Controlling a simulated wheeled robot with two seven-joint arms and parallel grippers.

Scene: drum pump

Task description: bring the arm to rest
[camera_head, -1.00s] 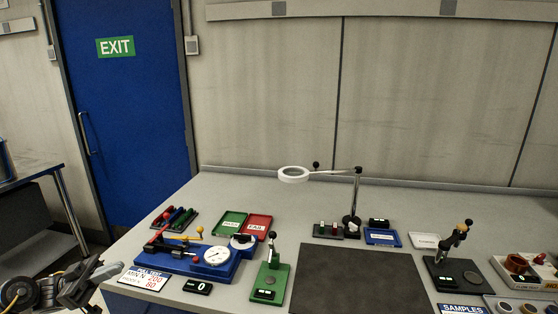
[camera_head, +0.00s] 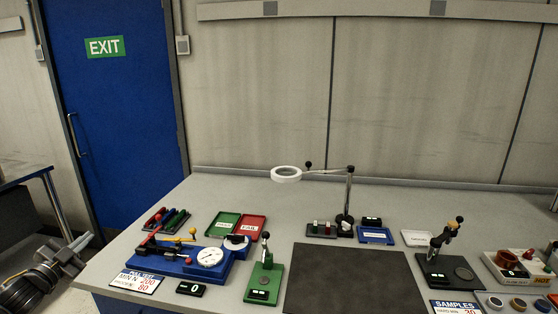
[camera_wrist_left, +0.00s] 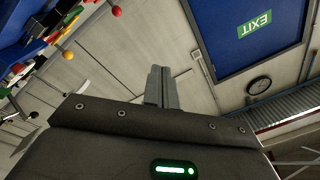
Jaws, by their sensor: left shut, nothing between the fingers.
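My left gripper (camera_head: 80,247) is at the lower left of the head view, off the bench's left end and over the floor. Its fingers also show in the left wrist view (camera_wrist_left: 160,88), shut together with nothing between them. The wrist view is tilted, with the blue door and the bench items beyond the fingers. My right gripper is in neither view.
The grey bench (camera_head: 300,210) holds a blue gauge fixture (camera_head: 180,262), a green press (camera_head: 264,282), red and green trays (camera_head: 252,228), a ring magnifier (camera_head: 286,174), a dark mat (camera_head: 355,280) and a black press (camera_head: 445,268). A dark side table (camera_head: 35,172) stands at left.

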